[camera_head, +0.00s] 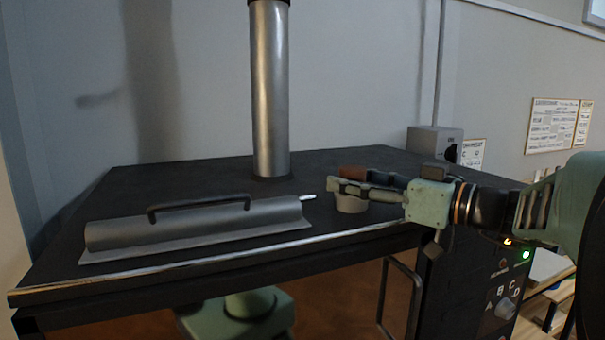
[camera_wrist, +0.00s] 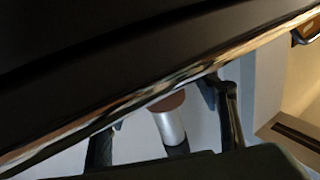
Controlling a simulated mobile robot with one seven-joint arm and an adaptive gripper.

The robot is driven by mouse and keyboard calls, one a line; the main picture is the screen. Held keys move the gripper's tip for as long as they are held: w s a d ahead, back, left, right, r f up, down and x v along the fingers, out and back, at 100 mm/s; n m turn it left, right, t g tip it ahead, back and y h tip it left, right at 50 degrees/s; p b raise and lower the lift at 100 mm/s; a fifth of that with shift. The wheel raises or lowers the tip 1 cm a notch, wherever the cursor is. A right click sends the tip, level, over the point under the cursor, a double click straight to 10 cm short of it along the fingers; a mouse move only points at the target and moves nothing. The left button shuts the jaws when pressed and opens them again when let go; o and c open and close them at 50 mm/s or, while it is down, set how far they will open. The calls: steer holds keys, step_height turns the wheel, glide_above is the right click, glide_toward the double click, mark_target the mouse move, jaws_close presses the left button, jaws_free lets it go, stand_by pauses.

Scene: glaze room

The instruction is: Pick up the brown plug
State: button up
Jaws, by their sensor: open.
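The brown plug (camera_head: 353,170) shows only in part in the head view, behind my gripper's fingers, above the black kiln top. A short grey round piece (camera_head: 352,204) shows just below the fingers; whether it is part of the plug or a separate thing under it, I cannot tell. My gripper (camera_head: 347,182) comes in from the right, almost level, with its fingers open around or beside the plug. In the wrist view a brown round face (camera_wrist: 170,102), seemingly the plug, appears between the fingers, against a silver cylinder (camera_wrist: 170,128). Contact is unclear.
A grey cover with a black handle (camera_head: 195,225) lies on the left of the kiln top (camera_head: 110,195). A tall metal pipe (camera_head: 270,90) rises behind it. A grey box (camera_head: 435,142) is at the back right. The kiln's front edge runs below my gripper.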

steer(key=shift+w+a, duration=0.2)
steer(key=shift+c, duration=0.6)
steer(key=c, duration=1.2)
